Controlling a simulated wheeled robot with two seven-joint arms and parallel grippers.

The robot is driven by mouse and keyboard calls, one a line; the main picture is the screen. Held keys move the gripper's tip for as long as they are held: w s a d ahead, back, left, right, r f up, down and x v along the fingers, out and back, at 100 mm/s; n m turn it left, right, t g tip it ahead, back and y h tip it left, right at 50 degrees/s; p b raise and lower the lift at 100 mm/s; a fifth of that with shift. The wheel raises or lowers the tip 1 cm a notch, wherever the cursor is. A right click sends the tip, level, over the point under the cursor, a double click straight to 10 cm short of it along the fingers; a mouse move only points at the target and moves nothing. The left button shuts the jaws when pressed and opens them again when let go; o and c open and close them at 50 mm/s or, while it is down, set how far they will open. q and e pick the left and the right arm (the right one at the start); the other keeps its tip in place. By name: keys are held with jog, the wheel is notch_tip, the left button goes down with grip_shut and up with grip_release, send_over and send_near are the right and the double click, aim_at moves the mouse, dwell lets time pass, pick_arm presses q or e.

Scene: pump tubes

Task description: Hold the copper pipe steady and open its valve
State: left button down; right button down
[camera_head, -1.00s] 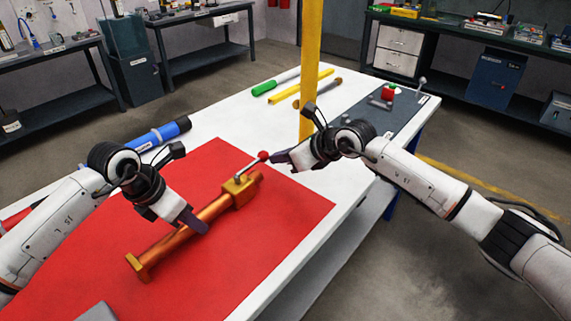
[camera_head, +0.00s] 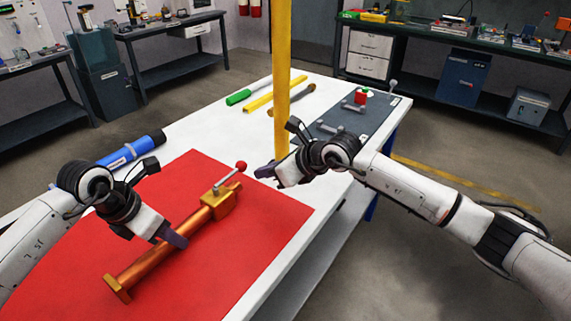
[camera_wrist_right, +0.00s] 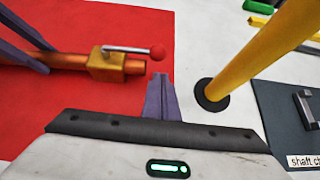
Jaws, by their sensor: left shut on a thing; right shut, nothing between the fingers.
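The copper pipe (camera_head: 150,262) lies diagonally on the red mat (camera_head: 262,215). Its brass valve block (camera_head: 221,204) is near its far end, with a grey lever (camera_head: 225,181) tipped by a red ball (camera_head: 241,166). My left gripper (camera_head: 174,238) is shut on the pipe, below the valve block. My right gripper (camera_head: 268,172) is shut and empty, to the right of the red ball and apart from it. In the right wrist view its closed fingers (camera_wrist_right: 161,98) point toward the ball (camera_wrist_right: 157,52), and the lever (camera_wrist_right: 125,49) lies roughly along the pipe.
A yellow post (camera_head: 282,80) stands on the white table, close beside my right gripper. A blue cylinder (camera_head: 130,150) lies at the left. Green and yellow tubes (camera_head: 262,98) lie at the back. A dark mat (camera_head: 350,118) with small parts is at the right.

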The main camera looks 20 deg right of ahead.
jog(key=shift+s+d+f, duration=0.3)
jog(key=shift+s+d, duration=0.4)
jog(key=shift+d, duration=0.15)
jog(key=w+d+v, duration=0.1)
jog(key=v, duration=0.9)
jog(key=shift+d, duration=0.25)
pick_arm(q)
jog(key=c, duration=1.3)
grip_release()
jog(key=shift+r, duration=0.1)
